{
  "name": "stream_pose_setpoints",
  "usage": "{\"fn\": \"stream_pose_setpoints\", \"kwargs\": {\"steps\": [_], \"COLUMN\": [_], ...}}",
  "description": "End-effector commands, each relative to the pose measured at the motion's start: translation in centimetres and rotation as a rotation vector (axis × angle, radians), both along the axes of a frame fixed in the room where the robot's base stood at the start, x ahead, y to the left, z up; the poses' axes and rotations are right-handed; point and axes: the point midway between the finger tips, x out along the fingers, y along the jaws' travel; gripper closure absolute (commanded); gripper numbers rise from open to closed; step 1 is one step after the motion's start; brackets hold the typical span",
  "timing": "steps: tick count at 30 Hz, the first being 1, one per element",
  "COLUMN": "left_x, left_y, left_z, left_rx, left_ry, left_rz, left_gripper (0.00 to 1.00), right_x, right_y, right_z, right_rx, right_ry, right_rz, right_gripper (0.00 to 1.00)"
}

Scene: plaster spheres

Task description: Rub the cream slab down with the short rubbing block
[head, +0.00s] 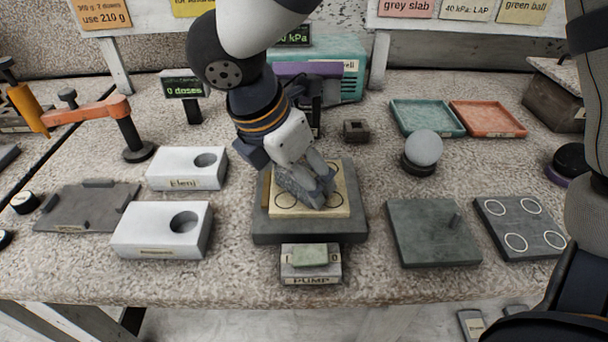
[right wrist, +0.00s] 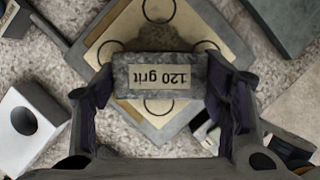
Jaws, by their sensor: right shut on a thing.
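The cream slab (head: 338,204) lies on a dark grey plate (head: 270,239) at the middle of the bench. Dark circles are drawn on the slab; it also shows in the right wrist view (right wrist: 128,22). My right gripper (head: 312,194) is over the slab, pointing down. In the right wrist view it is shut on a grey speckled rubbing block (right wrist: 196,71) labelled "120 grit", which lies across the slab between the fingers. I cannot tell whether the block touches the slab. The gripper hides part of the slab in the head view. My left gripper is not in view.
A pump box (head: 311,272) stands in front of the plate. Two white boxes with holes (head: 162,230) are at its left. A grey slab with a peg (head: 432,232) and a ringed slab (head: 520,228) lie right. A pale sphere (head: 424,147) on a stand is behind them.

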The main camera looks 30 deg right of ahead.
Motion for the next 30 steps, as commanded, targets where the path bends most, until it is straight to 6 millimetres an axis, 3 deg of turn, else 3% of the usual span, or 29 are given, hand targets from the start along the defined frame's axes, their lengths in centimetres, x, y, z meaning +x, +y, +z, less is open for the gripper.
{"fn": "stream_pose_setpoints", "kwargs": {"steps": [11, 30], "left_x": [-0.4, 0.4], "left_y": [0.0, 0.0], "left_z": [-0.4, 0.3], "left_rx": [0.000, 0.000], "left_ry": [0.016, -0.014], "left_rz": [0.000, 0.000], "left_gripper": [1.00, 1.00], "right_x": [2.2, -2.1], "right_y": [0.6, -0.5], "right_z": [-0.1, 0.0], "right_rx": [0.003, 0.001], "right_ry": [0.002, 0.000], "right_rz": [0.001, 0.000], "right_gripper": [0.65, 0.65]}}
